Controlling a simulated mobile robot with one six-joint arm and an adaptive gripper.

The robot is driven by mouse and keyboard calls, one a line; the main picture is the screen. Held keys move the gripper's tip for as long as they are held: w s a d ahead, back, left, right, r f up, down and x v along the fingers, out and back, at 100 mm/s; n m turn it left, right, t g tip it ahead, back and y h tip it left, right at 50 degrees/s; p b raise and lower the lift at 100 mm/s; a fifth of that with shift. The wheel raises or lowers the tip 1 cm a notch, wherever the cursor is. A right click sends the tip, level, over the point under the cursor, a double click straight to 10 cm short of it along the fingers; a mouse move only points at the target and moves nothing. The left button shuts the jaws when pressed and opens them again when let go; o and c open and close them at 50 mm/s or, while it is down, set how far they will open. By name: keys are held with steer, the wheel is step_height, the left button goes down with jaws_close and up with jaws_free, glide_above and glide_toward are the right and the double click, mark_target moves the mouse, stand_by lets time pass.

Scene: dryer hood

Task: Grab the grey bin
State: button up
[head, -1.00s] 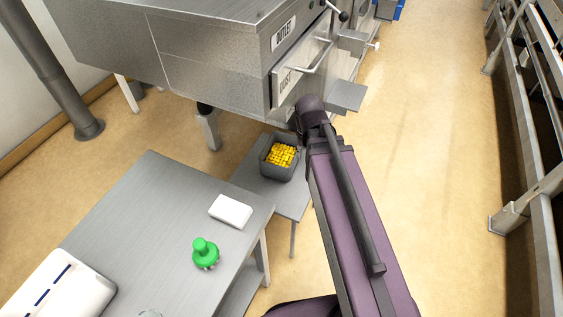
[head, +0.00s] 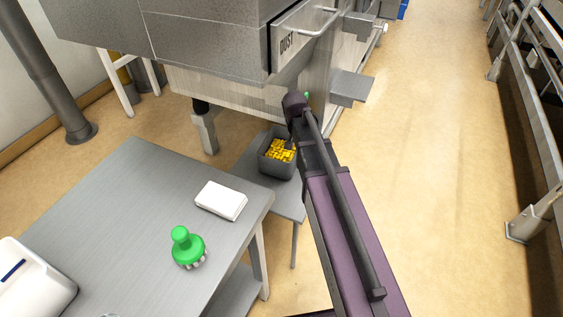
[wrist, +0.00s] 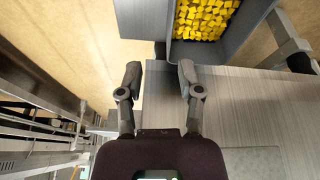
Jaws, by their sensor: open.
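The grey bin (head: 277,168) stands on a low grey shelf table below the machine and holds yellow pieces. In the wrist view the grey bin (wrist: 243,46) is at the top, with yellow cubes inside, cut off by the picture edge. My gripper (wrist: 160,66) is open, its two fingers apart and nothing between them but the table surface and a bin edge beyond. The bin lies ahead and to the right of the fingers there. In the head view my arm reaches beside the bin's right side and the fingers are mostly hidden.
The machine with a DUST drawer (head: 296,38) overhangs behind the bin. The low table (head: 286,200) has a bare front part. A larger grey table (head: 125,200) at left carries a white block (head: 220,199) and a green-handled tool (head: 186,246). The floor at right is clear up to a rail.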

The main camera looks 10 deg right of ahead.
steer(key=shift+m+t, duration=0.4)
steer(key=shift+m, duration=0.1)
steer(key=w+f+b, duration=0.2)
steer(key=w+f, duration=0.1)
steer(key=w, duration=0.1)
steer(key=shift+f+b, duration=0.25)
steer(key=shift+b, duration=0.15)
steer(key=shift+f, duration=0.1)
steer(key=b+x, duration=0.7)
steer(key=shift+d+f, duration=0.1)
steer(key=shift+w+d+f+b, duration=0.1)
steer(key=shift+w+f+b, duration=0.15)
steer(key=shift+f+b, duration=0.3)
steer(key=shift+b+x, duration=2.3)
steer(key=shift+x, duration=0.3)
steer(key=shift+d+r, duration=0.1)
jaws_close()
